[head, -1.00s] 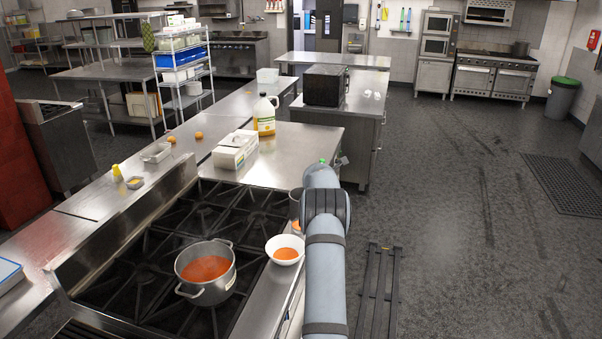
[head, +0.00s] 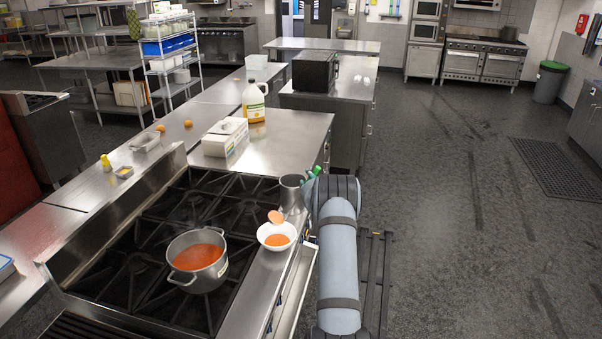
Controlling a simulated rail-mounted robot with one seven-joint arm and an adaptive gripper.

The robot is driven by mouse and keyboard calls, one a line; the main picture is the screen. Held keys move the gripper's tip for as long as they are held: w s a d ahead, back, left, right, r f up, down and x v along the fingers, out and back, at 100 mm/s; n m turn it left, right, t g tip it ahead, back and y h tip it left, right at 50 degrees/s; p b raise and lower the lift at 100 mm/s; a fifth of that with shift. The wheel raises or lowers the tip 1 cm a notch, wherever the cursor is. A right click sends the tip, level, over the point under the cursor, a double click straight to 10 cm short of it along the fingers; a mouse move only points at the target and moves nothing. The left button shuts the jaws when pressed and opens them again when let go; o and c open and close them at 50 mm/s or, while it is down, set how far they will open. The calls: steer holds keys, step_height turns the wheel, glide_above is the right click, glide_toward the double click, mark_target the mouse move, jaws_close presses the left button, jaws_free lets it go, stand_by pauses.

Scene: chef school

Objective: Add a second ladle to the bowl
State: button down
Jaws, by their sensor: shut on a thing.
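A small white bowl (head: 264,234) with orange soup in it stands on the steel ledge at the stove's right edge. An orange-coated ladle head (head: 275,217) shows at the bowl's far rim, tilted; I cannot tell whether it touches the bowl. Its handle is not clearly visible. A steel pot (head: 198,280) of orange-red soup (head: 198,256) stands on the stove to the bowl's left. My arm rises just right of the bowl. My gripper is hidden behind it, so its hold on the ladle cannot be seen.
A steel canister (head: 292,191) stands just behind the bowl, close to my arm. A white box (head: 224,138) and a yellow-liquid jug (head: 254,102) stand on the counter beyond. The stove (head: 140,262) has bare grates around the pot. Floor to the right is open.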

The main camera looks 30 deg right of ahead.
steer(key=s+d+f+m+t+h+b, duration=0.1)
steer(key=s+d+f+m+t+b, duration=0.25)
steer(key=f+b, duration=0.55)
steer(key=s+d+f+m+t+h+b, duration=0.1)
steer(key=s+d+f+m+t+b, duration=0.15)
steer(key=s+f+m+b, duration=0.6)
steer(key=w+f+m+h+b, duration=0.5)
steer(key=f+b, duration=0.6)
steer(key=b, duration=1.1)
steer(key=shift+a+h, duration=0.25)
steer(key=shift+h, duration=0.15)
steer(key=shift+f, duration=0.1)
